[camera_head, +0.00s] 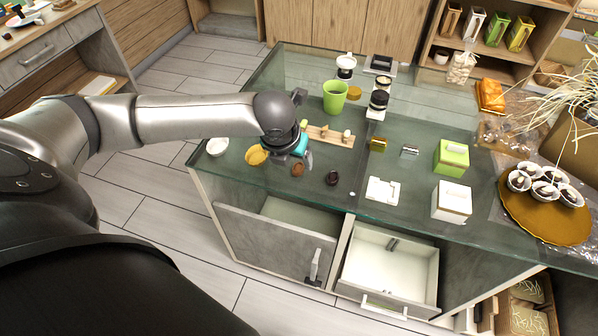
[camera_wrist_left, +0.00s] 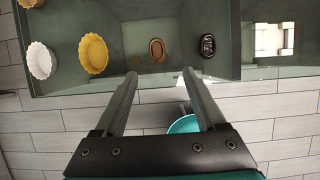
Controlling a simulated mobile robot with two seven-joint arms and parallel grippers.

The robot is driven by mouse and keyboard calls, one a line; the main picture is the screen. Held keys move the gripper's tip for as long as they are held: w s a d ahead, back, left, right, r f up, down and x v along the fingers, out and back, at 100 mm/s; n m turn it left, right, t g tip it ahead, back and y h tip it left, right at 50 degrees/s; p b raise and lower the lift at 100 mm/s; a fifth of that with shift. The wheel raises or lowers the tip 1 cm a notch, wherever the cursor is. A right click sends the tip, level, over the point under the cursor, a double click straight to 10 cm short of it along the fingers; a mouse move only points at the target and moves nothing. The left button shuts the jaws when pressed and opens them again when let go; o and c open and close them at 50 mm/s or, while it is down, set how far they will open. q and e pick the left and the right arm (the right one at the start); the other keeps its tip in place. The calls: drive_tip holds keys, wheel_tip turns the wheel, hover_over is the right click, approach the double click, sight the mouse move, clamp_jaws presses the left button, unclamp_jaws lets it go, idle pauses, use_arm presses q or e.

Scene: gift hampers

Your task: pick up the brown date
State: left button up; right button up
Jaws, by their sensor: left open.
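The brown date (camera_head: 297,169) is a small oval piece lying on the glass counter, near its front edge. In the left wrist view the brown date (camera_wrist_left: 157,49) lies just beyond the fingertips, roughly centred between them. My left gripper (camera_head: 303,158) hangs above the counter close to the date. In the left wrist view the left gripper (camera_wrist_left: 160,74) has its fingers spread with nothing between them. A darker, almost black oval piece (camera_head: 332,178) lies to the right of the date and also shows in the left wrist view (camera_wrist_left: 208,45). My right gripper is not in view.
A yellow cup (camera_head: 256,157) and a white cup (camera_head: 217,146) stand left of the date. A wooden board with knobs (camera_head: 330,136) and a green cup (camera_head: 335,97) are behind. Below the front edge, a drawer (camera_head: 375,270) stands open.

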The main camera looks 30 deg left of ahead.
sight(295, 175)
use_arm(q)
drive_tip(key=x, duration=0.2)
drive_tip(key=shift+f, duration=0.25)
drive_tip(key=b+x, duration=0.1)
drive_tip(key=x, duration=0.1)
drive_tip(key=s+b+x, duration=0.1)
drive_tip(key=x, duration=0.1)
drive_tip(key=shift+w+a+f, duration=0.1)
drive_tip(key=shift+a+f, duration=0.05)
drive_tip(key=shift+f, duration=0.2)
drive_tip(key=shift+w+f, duration=0.2)
drive_tip(key=shift+f, duration=0.1)
drive_tip(key=c, duration=1)
drive_tip(key=shift+r, duration=0.15)
